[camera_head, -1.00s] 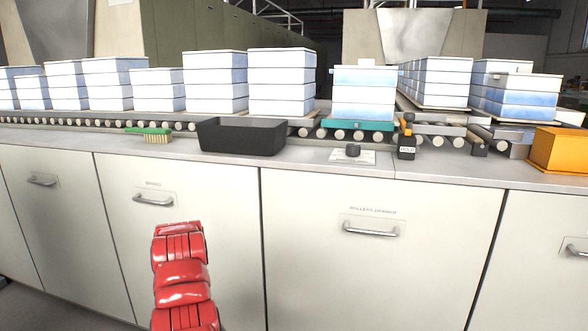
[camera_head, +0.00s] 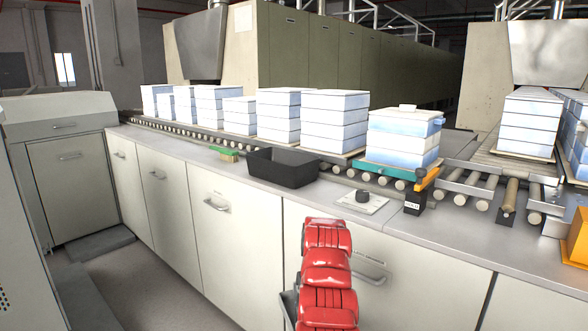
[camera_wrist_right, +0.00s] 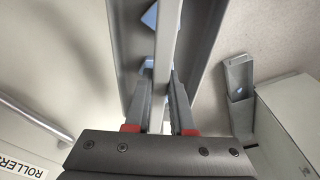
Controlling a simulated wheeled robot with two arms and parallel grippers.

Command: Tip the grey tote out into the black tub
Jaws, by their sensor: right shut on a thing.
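The black tub (camera_head: 283,168) stands on the counter in front of the roller conveyor in the head view. It looks empty, though its floor is only partly visible. In the right wrist view my right gripper (camera_wrist_right: 164,85) is shut on the wall of a grey tote (camera_wrist_right: 195,45). Small bits of blue show at the tote; I cannot tell how many pieces it holds. One of my red arms (camera_head: 327,270) shows low in the head view, below and right of the tub, but no gripper shows there. My left gripper is in neither view.
A green brush (camera_head: 225,154) lies left of the tub. A small plate with a black knob (camera_head: 362,197) and a black post (camera_head: 414,203) are to its right. White-blue stacks (camera_head: 335,120) line the conveyor behind. An orange bin (camera_head: 577,240) is at the right edge. Cabinet handles project below the counter.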

